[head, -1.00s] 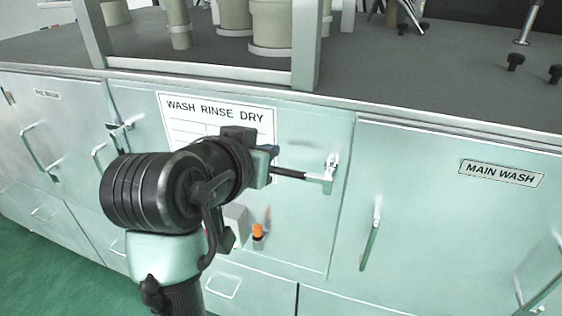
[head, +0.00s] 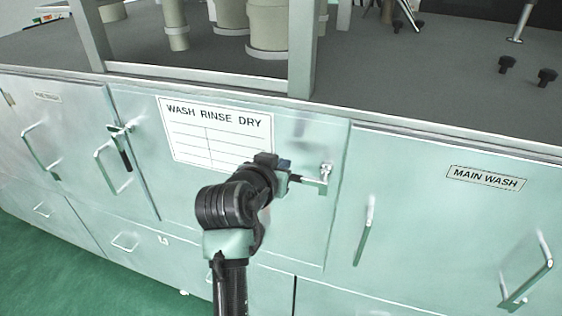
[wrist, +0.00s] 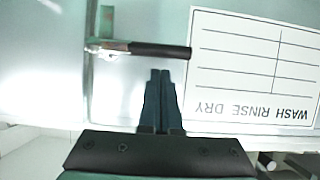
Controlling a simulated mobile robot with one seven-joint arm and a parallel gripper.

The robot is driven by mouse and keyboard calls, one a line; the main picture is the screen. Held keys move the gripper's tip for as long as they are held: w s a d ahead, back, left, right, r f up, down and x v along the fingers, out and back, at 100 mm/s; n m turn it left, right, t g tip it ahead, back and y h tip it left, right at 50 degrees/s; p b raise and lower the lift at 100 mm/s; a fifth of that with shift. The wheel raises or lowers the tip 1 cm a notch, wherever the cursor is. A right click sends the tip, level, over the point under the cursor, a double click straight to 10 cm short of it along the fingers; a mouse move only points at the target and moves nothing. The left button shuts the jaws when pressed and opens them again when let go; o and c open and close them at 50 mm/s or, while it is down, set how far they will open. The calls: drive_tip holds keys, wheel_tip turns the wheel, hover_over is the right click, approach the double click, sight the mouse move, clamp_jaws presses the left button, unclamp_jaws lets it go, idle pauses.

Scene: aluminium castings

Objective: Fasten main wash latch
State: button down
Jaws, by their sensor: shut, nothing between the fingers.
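The main wash latch (head: 325,172) is a metal catch at the left edge of the door labelled MAIN WASH (head: 486,178). Its handle points left, roughly level, across the neighbouring panel; its black grip (wrist: 160,50) shows in the wrist view, which is upside down. My gripper (head: 289,178) is at the grip end of the handle and hides part of it in the head view. In the wrist view, my gripper (wrist: 161,73) is shut and empty, its tips just below the black grip in the picture. Whether they touch it I cannot tell.
A WASH RINSE DRY chart (head: 215,132) is on the panel left of the latch. Another black-handled latch (head: 121,145) hangs downward farther left. Bar handles (head: 364,230) stick out from the doors. The grey worktop (head: 420,85) holds pale cylinders (head: 268,25).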

drive_tip(key=shift+f, duration=0.35)
drive_tip(key=shift+a+f+n, duration=0.15)
drive_tip(key=shift+f+n, duration=0.15)
drive_tip(key=shift+f, duration=0.05)
drive_tip(key=shift+f+h+b, duration=0.2)
drive_tip(key=shift+h+b, duration=0.2)
drive_tip(key=s+d+f+n+t+h+b, duration=0.1)
drive_tip(key=d+f+n+h+b, duration=0.4)
drive_tip(key=f+n+b, duration=0.5)
drive_tip(key=shift+s+f+n+h+b, duration=0.15)
drive_tip(key=shift+s+n+h+b, duration=0.2)
drive_tip(key=shift+n+h+b, duration=0.7)
drive_tip(key=shift+n+h+p, duration=0.25)
drive_tip(key=shift+n+p, duration=0.1)
